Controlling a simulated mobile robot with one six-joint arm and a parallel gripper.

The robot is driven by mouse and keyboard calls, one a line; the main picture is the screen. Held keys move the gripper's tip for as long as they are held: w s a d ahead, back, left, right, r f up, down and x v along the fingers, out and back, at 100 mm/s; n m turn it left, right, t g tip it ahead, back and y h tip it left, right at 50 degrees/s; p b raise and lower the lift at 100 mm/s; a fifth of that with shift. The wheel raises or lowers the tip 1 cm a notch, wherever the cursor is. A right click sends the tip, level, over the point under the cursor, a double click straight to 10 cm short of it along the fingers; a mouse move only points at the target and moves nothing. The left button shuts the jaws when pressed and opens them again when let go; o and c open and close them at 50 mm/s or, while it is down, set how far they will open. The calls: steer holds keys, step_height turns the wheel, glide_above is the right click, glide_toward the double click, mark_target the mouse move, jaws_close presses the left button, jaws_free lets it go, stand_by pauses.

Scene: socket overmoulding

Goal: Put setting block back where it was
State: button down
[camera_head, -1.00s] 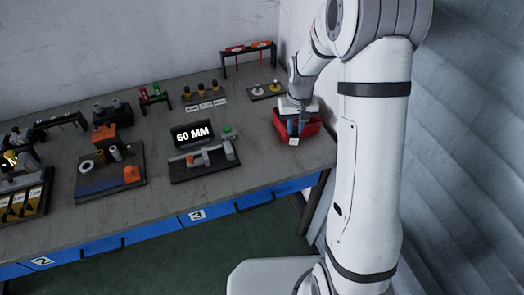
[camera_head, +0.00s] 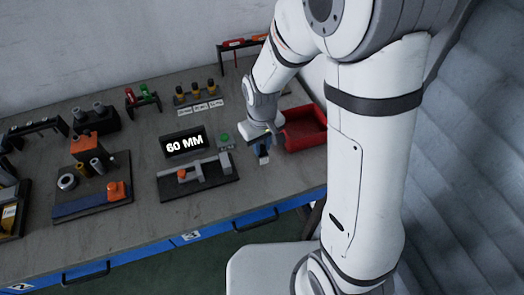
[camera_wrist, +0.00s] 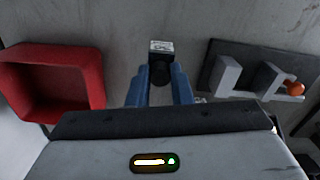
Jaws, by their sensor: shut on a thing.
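My gripper (camera_wrist: 160,90) has blue fingers and is shut on the setting block (camera_wrist: 161,47), a small pale grey block with dark marks on its face. A black round part shows between the fingers, just behind the block. In the head view the block (camera_head: 264,160) shows below the fingers, between the red bin and the measuring fixture. It appears held just above the bench; the exact gap cannot be told. The measuring fixture (camera_head: 205,178), with grey jaws and an orange knob, lies left of my gripper. It also shows at right in the wrist view (camera_wrist: 228,76).
The red bin (camera_head: 318,140) stands right of my gripper and looks empty in the wrist view (camera_wrist: 95,75). A display (camera_head: 184,143) reading 60 MM and a green button (camera_head: 224,138) stand behind the fixture. Another fixture board (camera_head: 95,203) lies further left. Bare bench lies around the block.

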mark_target(263, 147)
steer(key=shift+f, duration=1.8)
steer(key=shift+d, duration=0.1)
steer(key=shift+f, duration=0.25)
steer(key=c, duration=1.3)
jaws_free()
steer(key=shift+r, duration=0.1)
